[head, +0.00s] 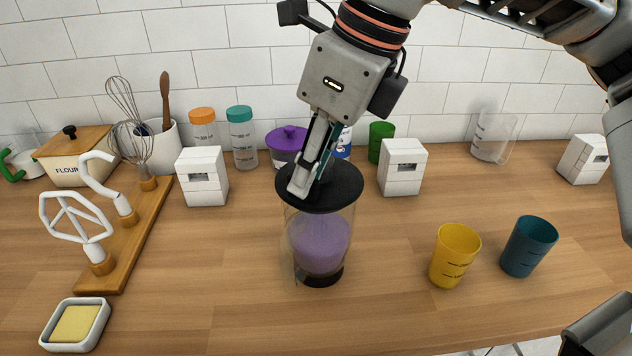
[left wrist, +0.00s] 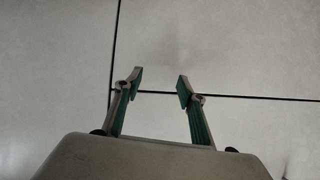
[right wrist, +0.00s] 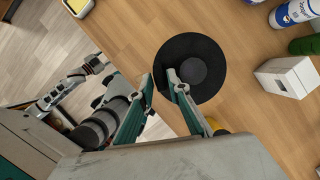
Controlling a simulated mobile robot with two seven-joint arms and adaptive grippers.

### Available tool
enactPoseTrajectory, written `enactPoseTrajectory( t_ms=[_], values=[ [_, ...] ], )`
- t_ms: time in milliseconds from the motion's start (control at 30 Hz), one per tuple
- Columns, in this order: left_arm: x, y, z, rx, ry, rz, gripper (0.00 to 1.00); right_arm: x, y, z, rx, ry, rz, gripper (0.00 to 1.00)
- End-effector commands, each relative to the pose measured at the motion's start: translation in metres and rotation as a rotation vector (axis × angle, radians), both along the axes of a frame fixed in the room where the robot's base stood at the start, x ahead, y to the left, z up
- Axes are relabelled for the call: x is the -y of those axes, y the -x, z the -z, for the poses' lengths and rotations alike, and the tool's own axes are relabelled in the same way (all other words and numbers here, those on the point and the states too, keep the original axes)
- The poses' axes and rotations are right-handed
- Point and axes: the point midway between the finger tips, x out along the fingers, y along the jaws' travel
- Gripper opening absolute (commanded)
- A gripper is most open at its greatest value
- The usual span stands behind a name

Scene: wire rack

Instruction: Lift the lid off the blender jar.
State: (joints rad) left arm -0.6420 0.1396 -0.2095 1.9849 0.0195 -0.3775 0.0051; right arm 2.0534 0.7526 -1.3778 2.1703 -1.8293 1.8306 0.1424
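The blender jar (head: 322,244) stands upright on the counter, clear-walled with purple contents and a dark base. Its round black lid (head: 345,191) sits on top. My right gripper (head: 302,184) reaches down from above to the lid and hides its middle in the head view. In the right wrist view, the lid (right wrist: 200,46) shows a raised round centre. The right fingers (right wrist: 160,82) are partly apart, over the lid's left side, with nothing visible between them. Whether they touch the lid is unclear. My left gripper (left wrist: 159,82) is open and empty, away from the counter.
White boxes (head: 202,176) (head: 402,167) stand left and right behind the jar, with a purple lidded pot (head: 287,143) behind it. Yellow (head: 454,256) and teal (head: 529,246) cups stand to the right. A wooden tool rack (head: 130,238) is left. The counter in front is clear.

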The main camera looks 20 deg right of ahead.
Motion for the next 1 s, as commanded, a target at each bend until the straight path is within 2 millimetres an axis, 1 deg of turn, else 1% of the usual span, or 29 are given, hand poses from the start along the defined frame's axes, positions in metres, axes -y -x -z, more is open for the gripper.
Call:
enactPoseTrajectory(
  t_ms=[67, 100, 133, 167, 467, 1000],
  values=[
    [0.0, 0.0, 0.0, 0.0, -0.001, -0.001, 0.4, 0.0, 0.0, -0.001, 0.0, 0.0, 0.0, 0.17],
    [0.0, 0.0, 0.0, 0.0, -0.001, -0.001, 0.4, 0.0, 0.0, -0.001, 0.0, 0.0, 0.0, 0.11],
    [0.0, 0.0, 0.0, -0.001, -0.001, -0.001, 0.4, 0.0, 0.0, -0.001, 0.0, 0.0, 0.0, 0.04],
    [0.0, 0.0, 0.001, -0.001, 0.0, 0.0, 0.4, 0.0, 0.0, -0.001, 0.0, 0.0, 0.0, 0.0],
    [-0.001, 0.001, 0.001, -0.003, 0.0, -0.001, 0.4, 0.0, 0.0, -0.001, 0.001, -0.001, 0.0, 0.0],
    [-0.001, -0.001, -0.006, 0.003, 0.0, -0.001, 0.4, 0.0, 0.0, -0.011, 0.001, 0.0, 0.0, 0.0]
  ],
)
